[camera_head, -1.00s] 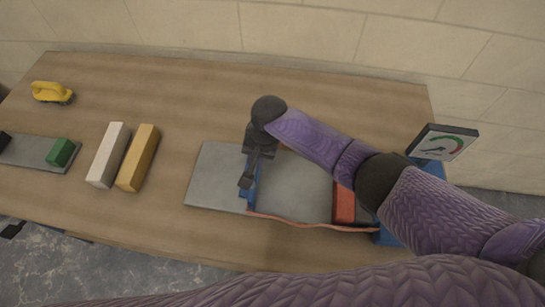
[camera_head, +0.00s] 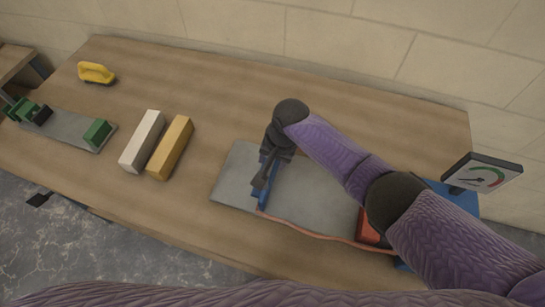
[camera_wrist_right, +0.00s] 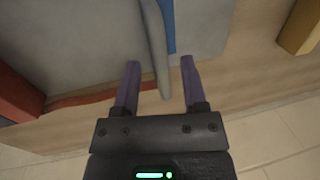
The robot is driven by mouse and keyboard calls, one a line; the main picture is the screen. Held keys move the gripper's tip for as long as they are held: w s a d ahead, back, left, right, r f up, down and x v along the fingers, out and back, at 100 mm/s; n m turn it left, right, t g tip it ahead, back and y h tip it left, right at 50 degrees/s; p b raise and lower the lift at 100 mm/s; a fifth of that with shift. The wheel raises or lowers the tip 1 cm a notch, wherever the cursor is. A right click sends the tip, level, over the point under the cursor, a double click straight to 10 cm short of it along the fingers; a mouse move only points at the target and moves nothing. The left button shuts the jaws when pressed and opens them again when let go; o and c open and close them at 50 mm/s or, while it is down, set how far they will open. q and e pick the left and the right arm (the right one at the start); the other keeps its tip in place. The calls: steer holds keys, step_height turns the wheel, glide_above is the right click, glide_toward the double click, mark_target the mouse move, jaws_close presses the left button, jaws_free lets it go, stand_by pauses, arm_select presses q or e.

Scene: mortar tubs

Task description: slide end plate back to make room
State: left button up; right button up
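The blue end plate (camera_head: 263,193) stands across the grey bed (camera_head: 310,198) of a fixture near the table's front. It also shows in the wrist view (camera_wrist_right: 167,22), beside a grey bar (camera_wrist_right: 154,45). My right gripper (camera_wrist_right: 158,70) is open, with the bar between its two fingers and a visible gap on each side. In the head view my right gripper (camera_head: 262,180) is at the end plate and hides part of it. My left gripper is not in view.
White (camera_head: 142,141) and yellow (camera_head: 169,148) blocks, a tray with a green block (camera_head: 97,133) and a yellow tool (camera_head: 96,73) lie left.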

steer(key=shift+r, duration=0.35)
step_height(320, 180, up, 9)
steer(key=d+p, duration=0.1)
steer(key=p, duration=0.3)
steer(key=shift+s+d, duration=0.25)
steer(key=shift+d, duration=0.15)
steer(key=shift+s, duration=0.1)
